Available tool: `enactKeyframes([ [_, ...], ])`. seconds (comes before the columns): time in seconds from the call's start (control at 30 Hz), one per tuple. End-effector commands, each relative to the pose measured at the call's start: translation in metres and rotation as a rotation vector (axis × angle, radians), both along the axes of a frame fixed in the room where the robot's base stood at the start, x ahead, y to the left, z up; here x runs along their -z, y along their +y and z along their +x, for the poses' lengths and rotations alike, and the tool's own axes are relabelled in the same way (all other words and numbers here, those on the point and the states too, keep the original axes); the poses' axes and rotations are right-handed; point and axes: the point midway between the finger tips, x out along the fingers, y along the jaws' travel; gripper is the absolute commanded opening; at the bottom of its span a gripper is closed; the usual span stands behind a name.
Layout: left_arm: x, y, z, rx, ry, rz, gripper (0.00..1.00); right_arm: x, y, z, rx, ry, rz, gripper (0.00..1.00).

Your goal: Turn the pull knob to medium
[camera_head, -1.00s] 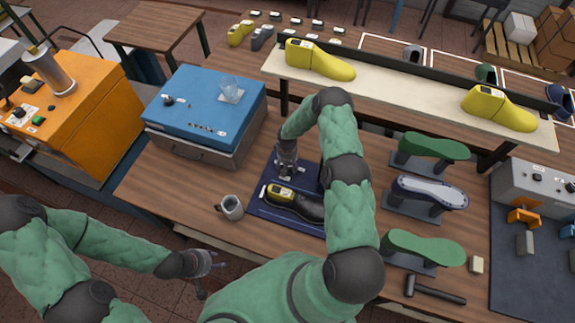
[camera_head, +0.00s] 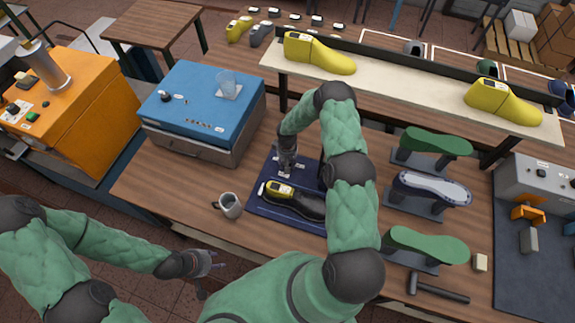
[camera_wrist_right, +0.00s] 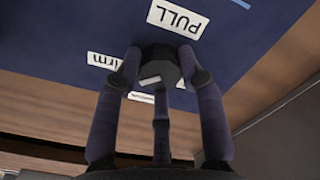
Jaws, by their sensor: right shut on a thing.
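The pull knob (camera_wrist_right: 158,66) is dark, with a white pointer mark on its face, and sits on a blue board (camera_head: 258,205). In the right wrist view the mark points left, between the "firm" label (camera_wrist_right: 104,61) and a partly hidden label (camera_wrist_right: 140,97). A "PULL" label (camera_wrist_right: 178,18) lies beyond the knob. My right gripper (camera_wrist_right: 160,78) is shut around the knob; in the head view it (camera_head: 287,160) is at the board's back left. My left gripper (camera_head: 210,263) is open and empty, off the table's front edge.
A black shoe with a yellow last (camera_head: 295,200) lies on the board. A grey mug (camera_head: 230,206) stands left of it. A blue-topped box (camera_head: 205,110) is behind left. Green forms on stands (camera_head: 435,142) and a hammer (camera_head: 440,289) are at right.

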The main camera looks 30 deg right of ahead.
Motion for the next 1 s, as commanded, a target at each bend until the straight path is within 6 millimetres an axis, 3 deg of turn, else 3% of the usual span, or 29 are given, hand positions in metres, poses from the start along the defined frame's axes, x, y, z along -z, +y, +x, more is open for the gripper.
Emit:
enactKeyframes([
  [0.03,0.012,0.0,0.0,0.0,0.0,0.0,0.4,0.0,-0.001,0.01,-0.038,-0.023,-0.003,0.07],
  [0.4,0.051,0.0,0.0,0.0,0.0,0.0,0.4,-0.002,0.001,0.01,-0.385,-0.026,-0.007,0.07],
  [1.0,0.077,0.0,0.0,0.0,0.0,0.0,0.4,-0.006,0.003,0.009,-0.803,-0.024,-0.008,0.07],
])
